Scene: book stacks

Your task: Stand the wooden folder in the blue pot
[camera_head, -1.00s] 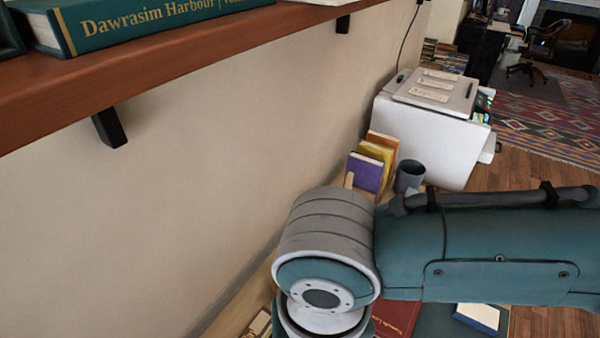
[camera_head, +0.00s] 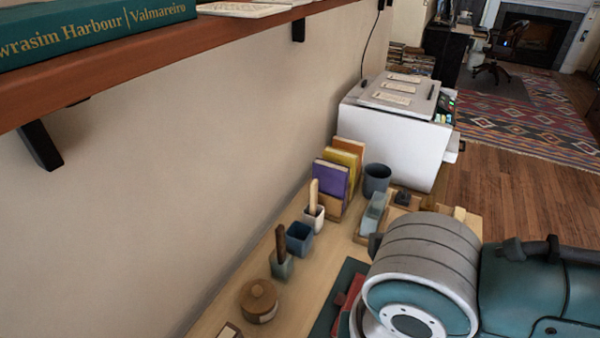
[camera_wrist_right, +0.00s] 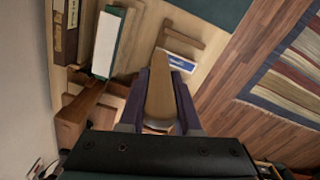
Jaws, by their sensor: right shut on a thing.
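The blue pot (camera_head: 299,239) stands on the wooden desk near the wall, in a row between a pale pot (camera_head: 314,216) with a light stick and a grey-green pot (camera_head: 281,266) with a dark brown stick. I see nothing standing out of the blue pot. In the right wrist view my right gripper (camera_wrist_right: 167,76) is shut on the wooden folder (camera_wrist_right: 161,98), a brown flat piece between its dark fingers. In the head view my right arm hides this gripper. My left gripper is in neither view.
A round wooden jar (camera_head: 259,301) stands nearer on the desk. Upright books (camera_head: 331,180), a grey cup (camera_head: 376,179) and a white printer (camera_head: 393,137) are farther back. A wooden shelf (camera_head: 200,62) with books overhangs at upper left.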

